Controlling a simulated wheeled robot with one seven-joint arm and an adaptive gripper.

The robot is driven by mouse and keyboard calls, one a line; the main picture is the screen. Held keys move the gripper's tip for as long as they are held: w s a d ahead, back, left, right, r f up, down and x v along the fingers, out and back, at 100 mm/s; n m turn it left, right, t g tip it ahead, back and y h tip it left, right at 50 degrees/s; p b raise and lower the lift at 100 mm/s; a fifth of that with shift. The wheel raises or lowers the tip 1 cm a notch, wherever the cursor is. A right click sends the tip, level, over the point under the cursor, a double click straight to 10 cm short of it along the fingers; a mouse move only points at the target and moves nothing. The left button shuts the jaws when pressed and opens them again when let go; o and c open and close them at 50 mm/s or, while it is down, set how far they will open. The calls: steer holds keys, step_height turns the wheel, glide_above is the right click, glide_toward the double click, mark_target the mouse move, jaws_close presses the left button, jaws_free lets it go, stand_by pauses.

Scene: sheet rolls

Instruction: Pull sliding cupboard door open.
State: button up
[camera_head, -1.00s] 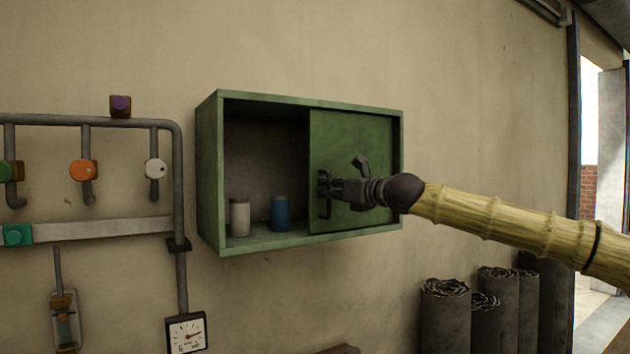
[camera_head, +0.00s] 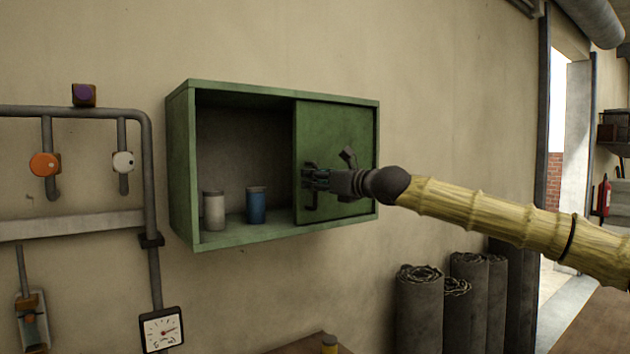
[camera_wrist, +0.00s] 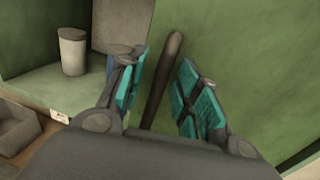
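The green wall cupboard (camera_head: 180,165) has a green sliding door (camera_head: 335,125) standing over its right part, and its left part is open. A dark upright bar handle (camera_head: 309,207) is near the door's left edge. My gripper (camera_head: 312,180) is at this handle. In the wrist view the handle (camera_wrist: 166,75) runs between the two teal-padded fingers of my gripper (camera_wrist: 160,92). The fingers are apart, with a visible gap on each side of the bar. The handle's lower end is hidden behind my gripper's body.
A pale can (camera_head: 214,212) and a blue can (camera_head: 257,206) stand inside the open part. Pipes with knobs (camera_head: 44,164) and a gauge (camera_head: 161,330) are on the wall to the left. Dark sheet rolls (camera_head: 418,310) stand below my arm. The wall right of the cupboard is clear.

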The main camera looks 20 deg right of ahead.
steer(key=v, duration=1.2)
steer(key=shift+d+f, duration=0.1)
stand_by(0.4)
